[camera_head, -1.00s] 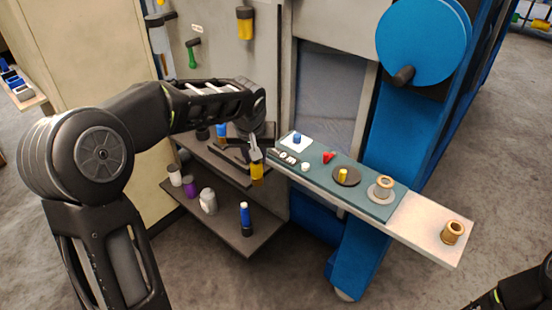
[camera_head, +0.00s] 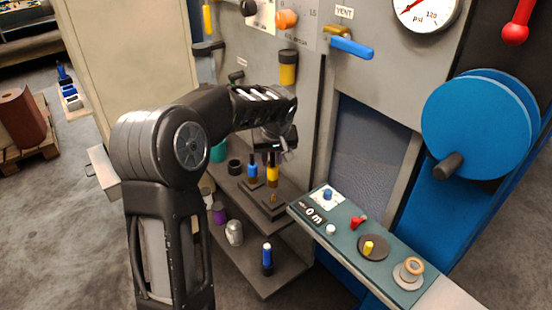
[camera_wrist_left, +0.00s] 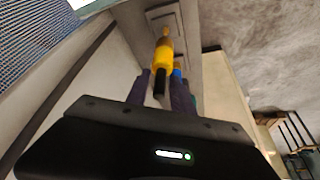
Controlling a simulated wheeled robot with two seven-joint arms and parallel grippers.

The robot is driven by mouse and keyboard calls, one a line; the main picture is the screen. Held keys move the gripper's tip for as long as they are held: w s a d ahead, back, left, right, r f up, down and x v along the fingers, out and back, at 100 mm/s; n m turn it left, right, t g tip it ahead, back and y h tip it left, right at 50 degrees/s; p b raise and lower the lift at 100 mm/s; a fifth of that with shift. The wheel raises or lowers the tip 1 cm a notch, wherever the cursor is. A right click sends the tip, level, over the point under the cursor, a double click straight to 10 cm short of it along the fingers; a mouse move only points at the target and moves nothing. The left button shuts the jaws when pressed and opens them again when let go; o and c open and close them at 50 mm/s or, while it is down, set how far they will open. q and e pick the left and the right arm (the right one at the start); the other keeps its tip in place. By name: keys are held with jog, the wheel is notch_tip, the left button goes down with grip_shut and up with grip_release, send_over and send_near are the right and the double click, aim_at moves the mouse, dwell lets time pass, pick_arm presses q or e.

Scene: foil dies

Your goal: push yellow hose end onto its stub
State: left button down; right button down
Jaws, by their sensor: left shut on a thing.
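The yellow hose end (camera_head: 272,172) has a dark upper part and hangs below my left gripper (camera_head: 274,153) in the head view, over the lower shelves. In the left wrist view the same yellow hose end (camera_wrist_left: 162,58) is between the fingers of my left gripper (camera_wrist_left: 160,88), which is shut on it. A small brass-coloured stub (camera_head: 273,198) shows just below the hose end on a dark stepped block. I cannot tell whether they touch. My right gripper is out of view.
A blue-capped piece (camera_head: 252,170) stands close left of the hose end. A teal control shelf (camera_head: 345,243) with knobs juts out at right. A blue-and-black bottle (camera_head: 267,260) and a silver can (camera_head: 234,232) stand on the lower shelf. The cabinet face rises behind.

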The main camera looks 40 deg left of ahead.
aim_at(273, 176)
pick_arm(q)
jog(key=shift+w+f, duration=0.1)
jog(key=shift+f, duration=0.1)
jog(key=shift+f+b, duration=1.7)
jog(key=shift+f, duration=1.1)
jog(key=shift+b, duration=0.7)
dwell(0.5)
jog(key=shift+f+b, duration=0.6)
jog(key=c, duration=1)
grip_release()
